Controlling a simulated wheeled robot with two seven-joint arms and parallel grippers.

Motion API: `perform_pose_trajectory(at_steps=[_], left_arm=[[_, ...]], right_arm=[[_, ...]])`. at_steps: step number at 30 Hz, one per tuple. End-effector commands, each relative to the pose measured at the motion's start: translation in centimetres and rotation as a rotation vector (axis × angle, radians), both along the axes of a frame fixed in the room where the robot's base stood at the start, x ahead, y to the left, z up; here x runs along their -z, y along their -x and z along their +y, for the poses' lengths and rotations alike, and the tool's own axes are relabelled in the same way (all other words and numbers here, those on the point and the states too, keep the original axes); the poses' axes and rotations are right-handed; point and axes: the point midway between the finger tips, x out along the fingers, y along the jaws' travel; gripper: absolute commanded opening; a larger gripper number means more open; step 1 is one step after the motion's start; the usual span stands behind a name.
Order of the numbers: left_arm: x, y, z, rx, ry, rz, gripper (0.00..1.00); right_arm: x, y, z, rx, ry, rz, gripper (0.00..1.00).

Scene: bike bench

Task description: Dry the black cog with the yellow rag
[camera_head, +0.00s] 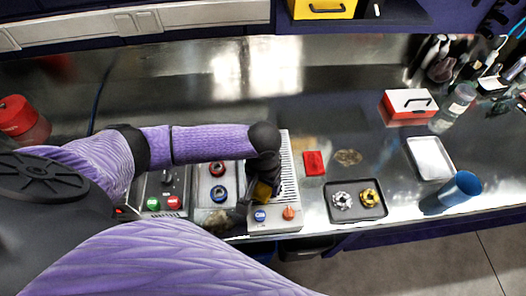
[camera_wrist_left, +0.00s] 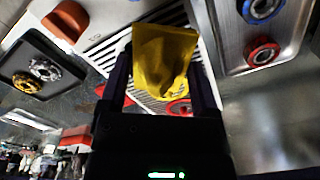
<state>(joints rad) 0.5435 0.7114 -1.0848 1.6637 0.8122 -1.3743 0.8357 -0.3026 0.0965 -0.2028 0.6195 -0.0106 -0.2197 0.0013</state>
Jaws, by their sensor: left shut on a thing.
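My left gripper (camera_head: 262,180) is over the ribbed drying board (camera_head: 288,165), shut on the yellow rag (camera_head: 263,191). In the left wrist view the yellow rag (camera_wrist_left: 163,55) sits between the two fingers of the left gripper (camera_wrist_left: 163,88), above the ribs. Part of a red ring (camera_wrist_left: 180,107) shows beside the rag's lower edge. I cannot pick out the black cog; the rag and arm cover part of the board. My right gripper is not in view.
A steel tray beside the board holds a red ring (camera_head: 217,169) and a blue ring (camera_head: 219,194). To the right are a red block (camera_head: 314,163), a dark tray (camera_head: 357,213) with silver and gold cogs, a blue cup (camera_head: 461,188) and a bottle (camera_head: 454,105).

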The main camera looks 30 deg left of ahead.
Motion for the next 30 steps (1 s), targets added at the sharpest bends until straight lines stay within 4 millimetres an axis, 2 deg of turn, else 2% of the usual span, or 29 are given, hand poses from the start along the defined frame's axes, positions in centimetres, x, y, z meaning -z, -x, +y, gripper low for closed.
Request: perform_pose_trajectory(at_steps=[23,30], left_arm=[[0.0,0.0,0.0,0.000,-0.001,0.000,0.23],[-0.1,-1.0,-1.5,0.000,0.000,-0.001,0.23]], right_arm=[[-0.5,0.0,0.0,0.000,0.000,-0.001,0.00],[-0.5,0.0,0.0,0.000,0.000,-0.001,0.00]])
